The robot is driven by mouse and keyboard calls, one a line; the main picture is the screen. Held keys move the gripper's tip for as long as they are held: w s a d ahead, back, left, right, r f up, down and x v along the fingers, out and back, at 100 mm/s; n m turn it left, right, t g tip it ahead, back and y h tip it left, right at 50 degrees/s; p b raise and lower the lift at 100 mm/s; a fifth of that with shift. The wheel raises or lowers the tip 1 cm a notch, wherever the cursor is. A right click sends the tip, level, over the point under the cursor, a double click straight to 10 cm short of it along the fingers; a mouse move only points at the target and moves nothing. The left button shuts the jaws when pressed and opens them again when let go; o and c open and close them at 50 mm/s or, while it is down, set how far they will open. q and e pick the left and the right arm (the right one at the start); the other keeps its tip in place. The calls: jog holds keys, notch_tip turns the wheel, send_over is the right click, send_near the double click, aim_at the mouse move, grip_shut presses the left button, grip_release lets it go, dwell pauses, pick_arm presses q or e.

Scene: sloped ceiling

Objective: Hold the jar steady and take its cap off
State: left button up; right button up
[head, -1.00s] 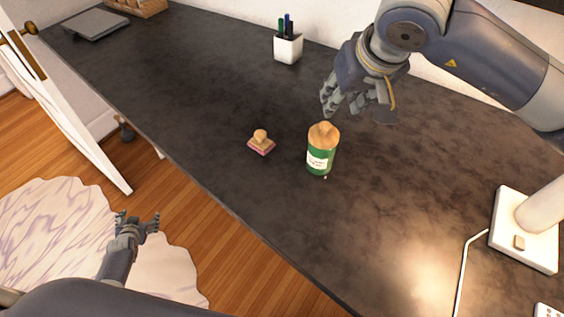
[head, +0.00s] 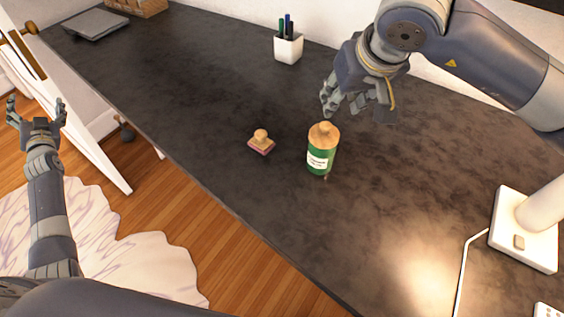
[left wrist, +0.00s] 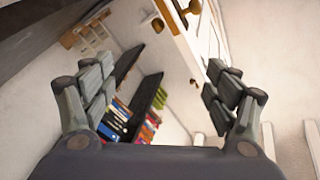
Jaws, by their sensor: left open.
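The jar (head: 320,160) is green with a white label. It stands upright on the dark counter with its wooden, knobbed cap (head: 323,135) on top. My left gripper (head: 35,108) is open and empty at the far left of the head view, well away from the jar. Its spread fingers also show in the left wrist view (left wrist: 160,100), with nothing between them. My right gripper (head: 346,108) hangs just behind and above the jar. Its fingers look spread and empty, apart from the cap.
A wooden-handled stamp (head: 261,143) sits left of the jar on the counter (head: 200,110). A white pen cup (head: 288,48) stands at the back. A white lamp base (head: 524,235) with a cable is at right. The counter in front of the jar is clear.

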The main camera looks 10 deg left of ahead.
pick_arm(q)
jog(key=w+d+r+m+t+h, duration=0.15)
jog(key=w+d+m+h, duration=0.35)
jog(key=d+m, duration=0.6)
jog(key=w+d+m+t+h, duration=0.25)
jog(key=d+m+h, duration=0.45)
jog(key=d, duration=0.7)
jog(key=w+d+r+m+t+h, duration=0.1)
jog(key=w+d+m+t+h, duration=0.3)
jog(key=d+m, duration=0.75)
jog(key=m+g+h, duration=1.2)
jog(key=m, duration=0.8)
send_near(323, 151)
jog(key=w+f, duration=0.1)
jog(key=w+a+f, duration=0.1)
jog(key=w+f, duration=0.1)
jog(key=shift+w+a+f, duration=0.1)
jog(key=shift+w+f, duration=0.15)
jog(key=shift+w, duration=0.05)
jog(key=shift+s+d+f, duration=0.1)
jog(key=shift+d+f, duration=0.15)
jog(key=shift+d, duration=0.05)
jog(key=shift+n, duration=0.25)
jog(key=x, duration=1)
jog(key=shift+d+f, duration=0.1)
jog(key=shift+d, duration=0.25)
